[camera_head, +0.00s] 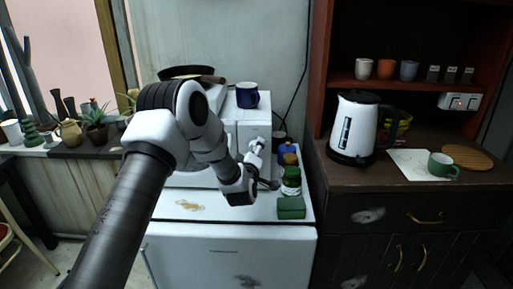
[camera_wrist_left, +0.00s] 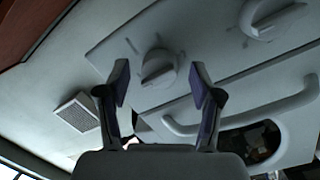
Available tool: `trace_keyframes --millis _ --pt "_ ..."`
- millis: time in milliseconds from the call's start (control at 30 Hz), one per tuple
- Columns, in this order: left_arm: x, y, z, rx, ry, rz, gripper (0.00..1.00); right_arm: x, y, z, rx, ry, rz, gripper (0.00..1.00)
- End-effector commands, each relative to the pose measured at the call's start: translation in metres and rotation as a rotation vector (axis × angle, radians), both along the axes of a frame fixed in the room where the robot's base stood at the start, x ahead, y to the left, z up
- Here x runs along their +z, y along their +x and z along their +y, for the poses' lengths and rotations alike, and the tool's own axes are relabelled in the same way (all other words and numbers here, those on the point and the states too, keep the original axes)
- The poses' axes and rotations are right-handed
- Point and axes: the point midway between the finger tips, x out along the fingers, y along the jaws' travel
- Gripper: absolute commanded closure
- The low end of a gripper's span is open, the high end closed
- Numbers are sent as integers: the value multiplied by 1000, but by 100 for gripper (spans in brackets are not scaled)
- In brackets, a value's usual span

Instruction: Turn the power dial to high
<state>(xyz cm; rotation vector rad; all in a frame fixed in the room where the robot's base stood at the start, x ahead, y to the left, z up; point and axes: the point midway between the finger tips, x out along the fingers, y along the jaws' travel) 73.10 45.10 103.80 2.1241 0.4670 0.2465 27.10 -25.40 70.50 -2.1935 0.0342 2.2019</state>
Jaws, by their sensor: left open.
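A white microwave (camera_head: 254,118) stands on a white cabinet, its front largely hidden behind my left arm. In the left wrist view its panel carries a round white dial (camera_wrist_left: 158,68) with a raised grip bar, and a second similar dial (camera_wrist_left: 272,18) at the upper right. I cannot tell from labels which is the power dial. My left gripper (camera_wrist_left: 158,74) is open, its two fingers on either side of the first dial in the picture; contact is not clear. In the head view the gripper (camera_head: 256,150) is small beside the microwave's right side. My right gripper is not in view.
The microwave's handle (camera_wrist_left: 240,112) lies to the right of the fingers. A blue mug (camera_head: 247,95) and a dark pan (camera_head: 186,72) sit on top. Jars (camera_head: 291,181) and a green block (camera_head: 291,208) stand close to the gripper's right. A white kettle (camera_head: 353,128) is farther right.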

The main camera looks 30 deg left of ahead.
Motion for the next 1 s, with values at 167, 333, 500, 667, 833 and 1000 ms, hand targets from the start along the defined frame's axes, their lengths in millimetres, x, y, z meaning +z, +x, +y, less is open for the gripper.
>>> trace_keyframes --millis 167,333,500,667,833,1000 --pt "-1 4 2 0 0 2 35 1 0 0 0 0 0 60" --pt "-1 4 2 0 0 2 60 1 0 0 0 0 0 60" --pt "-1 4 2 -1 0 2 95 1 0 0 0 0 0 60" --pt "-1 4 1 -1 4 4 95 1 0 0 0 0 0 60" --pt "-1 4 1 -1 29 19 95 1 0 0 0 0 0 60" --pt "0 4 1 -2 90 56 95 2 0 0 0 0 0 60"
